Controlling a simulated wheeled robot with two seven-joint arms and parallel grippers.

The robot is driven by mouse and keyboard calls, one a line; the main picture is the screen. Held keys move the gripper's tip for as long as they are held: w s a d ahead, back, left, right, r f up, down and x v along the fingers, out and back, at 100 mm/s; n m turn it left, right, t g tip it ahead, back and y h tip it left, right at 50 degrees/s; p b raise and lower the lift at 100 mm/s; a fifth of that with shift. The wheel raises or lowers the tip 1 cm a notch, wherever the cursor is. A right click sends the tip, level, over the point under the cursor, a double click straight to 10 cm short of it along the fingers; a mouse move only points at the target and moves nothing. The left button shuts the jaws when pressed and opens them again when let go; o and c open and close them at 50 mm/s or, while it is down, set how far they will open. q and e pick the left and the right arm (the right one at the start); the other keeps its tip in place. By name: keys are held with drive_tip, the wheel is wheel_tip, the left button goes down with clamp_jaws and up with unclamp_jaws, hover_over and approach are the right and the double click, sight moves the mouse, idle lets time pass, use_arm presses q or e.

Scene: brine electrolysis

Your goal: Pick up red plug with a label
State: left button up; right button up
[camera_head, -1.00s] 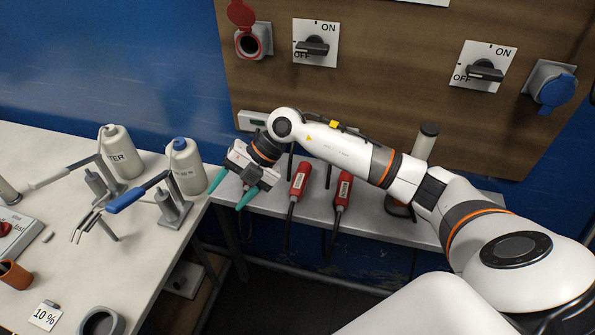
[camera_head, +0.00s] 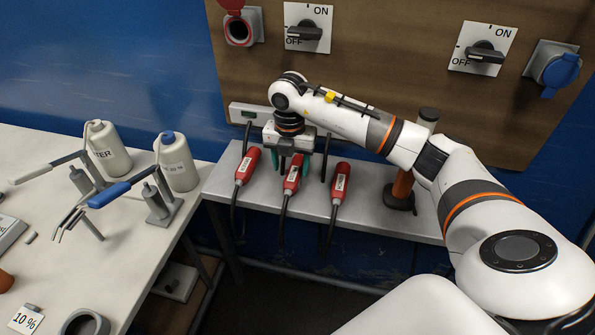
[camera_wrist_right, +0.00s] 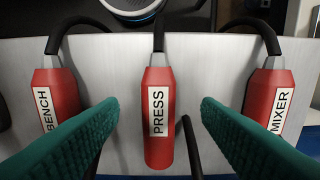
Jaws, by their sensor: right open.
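Three red plugs with white labels lie on a narrow grey shelf (camera_head: 385,215). In the right wrist view they read BENCH (camera_wrist_right: 58,100), PRESS (camera_wrist_right: 160,140) and MIXER (camera_wrist_right: 270,100). The PRESS plug is the middle one, also seen in the head view (camera_head: 292,180). The head view also shows a plug on the left (camera_head: 247,165) and one on the right (camera_head: 340,183). My right gripper (camera_wrist_right: 159,108) points down over the PRESS plug. Its green fingers are open, one on each side, with gaps to the plug. It holds nothing. My left gripper is not in view.
A wooden panel (camera_head: 400,60) with switches and sockets rises behind the shelf. A black-topped device (camera_head: 402,185) stands on the shelf at right. A white table (camera_head: 110,240) with bottles (camera_head: 178,165) and clamp stands is at left. Black cables hang from the plugs.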

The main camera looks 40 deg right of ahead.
sight(291, 179)
drive_tip(key=f+b, duration=0.1)
drive_tip(key=f, duration=0.1)
drive_tip(key=f+b, duration=0.1)
drive_tip(key=f, duration=0.1)
drive_tip(key=shift+s+a+b, duration=0.15)
drive_tip(key=shift+s+b, duration=0.15)
drive_tip(key=shift+b, duration=0.05)
drive_tip(key=shift+f, duration=0.45)
drive_tip(key=shift+w+r, duration=0.1)
drive_tip(key=c, duration=1.1)
wheel_tip(291, 179, up, 9)
drive_tip(key=shift+b, duration=1.15)
drive_tip(key=w+a+r+t+y+p, duration=0.1)
drive_tip(key=a+r+t+y+p, duration=0.1)
drive_tip(key=r, duration=0.5)
drive_tip(key=w+a+r+t+y+p, duration=0.2)
drive_tip(key=a+r+t+y, duration=0.1)
drive_tip(key=a+r, duration=0.3)
drive_tip(key=w+a+r+t+y+p, duration=0.2)
drive_tip(key=a+r+t, duration=0.2)
drive_tip(key=r, duration=0.6)
drive_tip(key=shift+w+a+y, duration=0.15)
drive_tip(key=shift+y, duration=0.25)
